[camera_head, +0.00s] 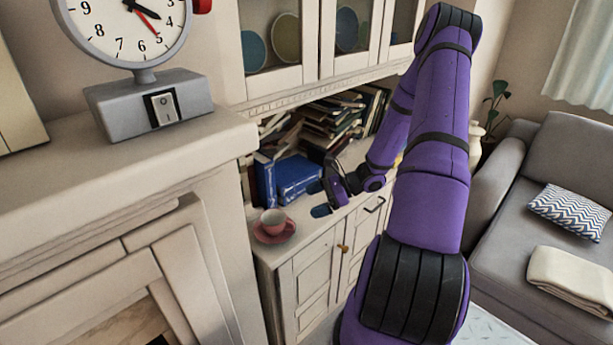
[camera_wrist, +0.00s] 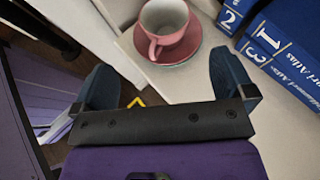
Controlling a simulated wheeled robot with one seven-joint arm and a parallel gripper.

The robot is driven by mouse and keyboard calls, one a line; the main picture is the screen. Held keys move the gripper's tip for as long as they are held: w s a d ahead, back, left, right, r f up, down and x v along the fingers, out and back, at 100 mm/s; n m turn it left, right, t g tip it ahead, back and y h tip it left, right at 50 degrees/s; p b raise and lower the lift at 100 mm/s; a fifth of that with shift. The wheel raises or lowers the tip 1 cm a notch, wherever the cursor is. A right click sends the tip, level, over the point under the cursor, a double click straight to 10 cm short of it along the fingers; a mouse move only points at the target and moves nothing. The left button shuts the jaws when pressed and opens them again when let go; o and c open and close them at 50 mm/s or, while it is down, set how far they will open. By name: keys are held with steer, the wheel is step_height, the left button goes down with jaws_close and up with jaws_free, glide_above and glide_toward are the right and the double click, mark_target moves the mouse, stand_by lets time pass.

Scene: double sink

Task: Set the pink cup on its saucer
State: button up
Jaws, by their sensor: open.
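The pink cup (camera_head: 272,221) stands upright on its pink saucer (camera_head: 288,235), on top of the low cabinet near its left front corner. In the wrist view the cup (camera_wrist: 166,40) sits within the saucer (camera_wrist: 191,46), its handle pointing toward my gripper; whether it is fully seated in the middle is hard to tell. My gripper (camera_head: 317,199) is open and empty, to the right of the cup in the head view. In the wrist view the cup lies ahead of and apart from the two fingers of my gripper (camera_wrist: 162,62).
Blue books (camera_head: 297,175) lie and stand behind the cup, and show right of it in the wrist view (camera_wrist: 280,60). More books (camera_head: 330,120) fill the back. A mantel with a clock (camera_head: 125,30) stands at left. The cabinet top between saucer and gripper is clear.

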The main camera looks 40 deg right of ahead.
steer(key=s+a+r+n+g+h, duration=0.1)
steer(key=a+r+n+g+h, duration=0.1)
steer(key=a+r+n, duration=0.45)
steer(key=s+a+r+n+g+h, duration=0.1)
steer(key=s+a+r+n+g, duration=0.2)
steer(key=r, duration=0.7)
steer(key=a+r+n+g+h, duration=0.2)
steer(key=a+r+n, duration=0.4)
steer(key=r, duration=0.2)
steer(key=s+a+r+n+t+h, duration=0.2)
steer(key=s+a+r+n, duration=0.1)
steer(key=s+r, duration=0.3)
steer(key=s+a+r+n+t+h, duration=0.2)
steer(key=s+r+n, duration=0.4)
steer(key=s, duration=0.4)
steer(key=shift+a+r+h, duration=0.8)
steer(key=shift+a, duration=0.2)
steer(key=shift+n, duration=0.25)
